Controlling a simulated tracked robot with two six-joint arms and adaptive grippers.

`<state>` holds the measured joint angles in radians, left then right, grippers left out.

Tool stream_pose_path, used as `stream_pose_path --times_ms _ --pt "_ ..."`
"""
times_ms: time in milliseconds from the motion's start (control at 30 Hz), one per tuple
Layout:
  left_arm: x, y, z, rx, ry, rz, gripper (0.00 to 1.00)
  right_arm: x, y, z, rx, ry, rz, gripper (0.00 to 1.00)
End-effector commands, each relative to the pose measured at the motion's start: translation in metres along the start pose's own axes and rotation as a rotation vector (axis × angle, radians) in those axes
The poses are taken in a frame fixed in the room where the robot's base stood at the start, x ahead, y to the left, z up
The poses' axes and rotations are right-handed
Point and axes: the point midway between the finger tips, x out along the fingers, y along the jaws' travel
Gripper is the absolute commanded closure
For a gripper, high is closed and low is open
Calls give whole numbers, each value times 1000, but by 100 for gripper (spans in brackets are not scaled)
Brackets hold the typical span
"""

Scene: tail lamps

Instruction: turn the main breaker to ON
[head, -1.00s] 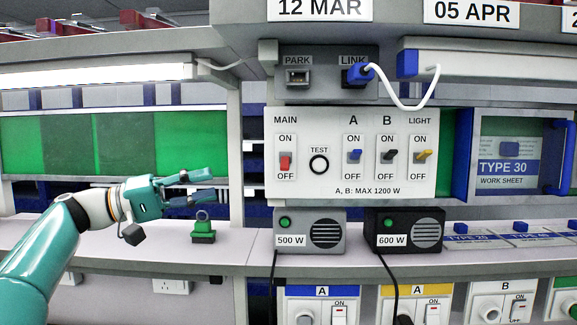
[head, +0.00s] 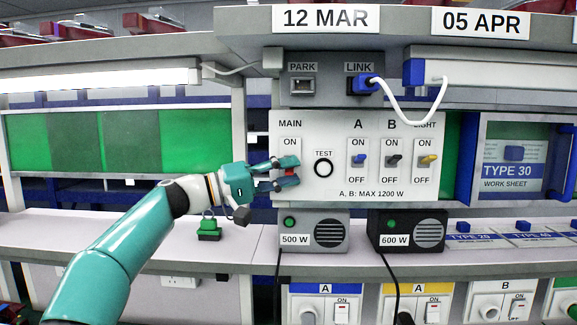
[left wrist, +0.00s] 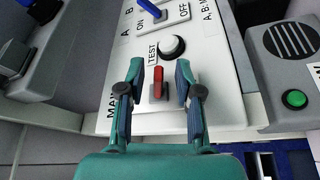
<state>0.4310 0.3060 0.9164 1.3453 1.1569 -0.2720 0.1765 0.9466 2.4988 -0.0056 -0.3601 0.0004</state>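The main breaker is a red toggle lever on the white switch panel (head: 318,190). In the head view, most of the lever is hidden behind my left gripper (head: 289,173); its ON label shows above the fingers, and the OFF label is covered. In the left wrist view the red lever (left wrist: 158,80) stands between the two fingertips of my left gripper (left wrist: 157,84). The fingers are open, with a gap on each side of the lever. Its exact tilt is hard to tell now. My right gripper is out of view.
The TEST button (head: 324,168) is just right of the fingers. Blue A (head: 359,160), black B (head: 394,160) and yellow LIGHT (head: 428,160) switches are farther right. The 500 W box (head: 314,232) stands below the panel. A green ringed object (head: 209,229) stands on the shelf.

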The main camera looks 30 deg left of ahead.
Motion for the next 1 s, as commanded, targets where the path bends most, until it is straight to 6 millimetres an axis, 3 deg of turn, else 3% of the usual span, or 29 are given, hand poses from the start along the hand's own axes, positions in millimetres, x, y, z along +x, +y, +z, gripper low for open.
stream_pose_path --times_ms 367,567,1000 --pt "6 -1 0 1 0 -1 66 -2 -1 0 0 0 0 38" --pt "5 0 0 1 0 -1 99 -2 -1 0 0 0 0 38" --pt "5 1 0 -21 -1 -12 100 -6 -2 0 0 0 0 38"
